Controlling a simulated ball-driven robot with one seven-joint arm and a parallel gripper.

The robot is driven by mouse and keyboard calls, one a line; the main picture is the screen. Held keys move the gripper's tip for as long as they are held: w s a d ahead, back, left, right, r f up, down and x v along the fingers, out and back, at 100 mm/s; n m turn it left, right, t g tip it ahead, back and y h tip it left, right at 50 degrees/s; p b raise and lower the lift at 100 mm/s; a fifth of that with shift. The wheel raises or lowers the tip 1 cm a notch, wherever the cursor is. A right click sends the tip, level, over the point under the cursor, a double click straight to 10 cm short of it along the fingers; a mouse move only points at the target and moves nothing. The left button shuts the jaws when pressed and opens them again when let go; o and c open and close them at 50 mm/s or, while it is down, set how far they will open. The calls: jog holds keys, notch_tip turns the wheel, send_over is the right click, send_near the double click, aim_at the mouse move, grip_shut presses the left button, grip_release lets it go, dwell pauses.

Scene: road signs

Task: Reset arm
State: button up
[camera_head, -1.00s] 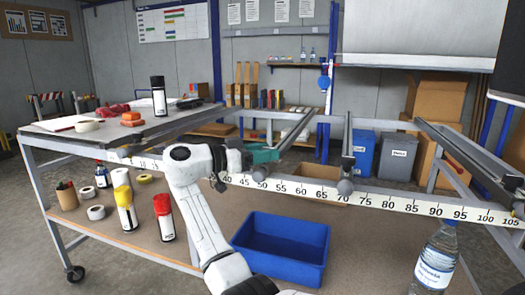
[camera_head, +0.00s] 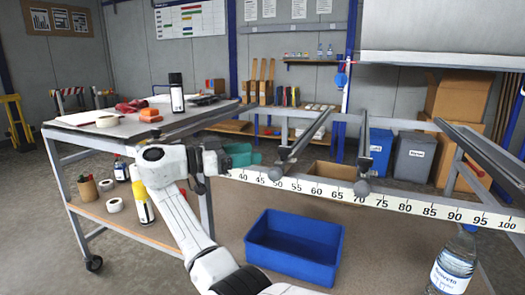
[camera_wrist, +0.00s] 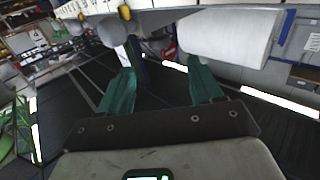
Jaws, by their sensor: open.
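My gripper (camera_head: 238,155) is at the end of my white arm, in front of the ruler-marked rail (camera_head: 330,192). Its green fingers point to the right in the head view. In the wrist view the two green fingers (camera_wrist: 153,92) stand wide apart with nothing between them.
A blue bin (camera_head: 296,245) sits on the lower shelf. A water bottle (camera_head: 453,262) stands at the right. Open floor lies at the lower left.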

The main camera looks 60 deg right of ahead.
jog(key=shift+v, duration=0.85)
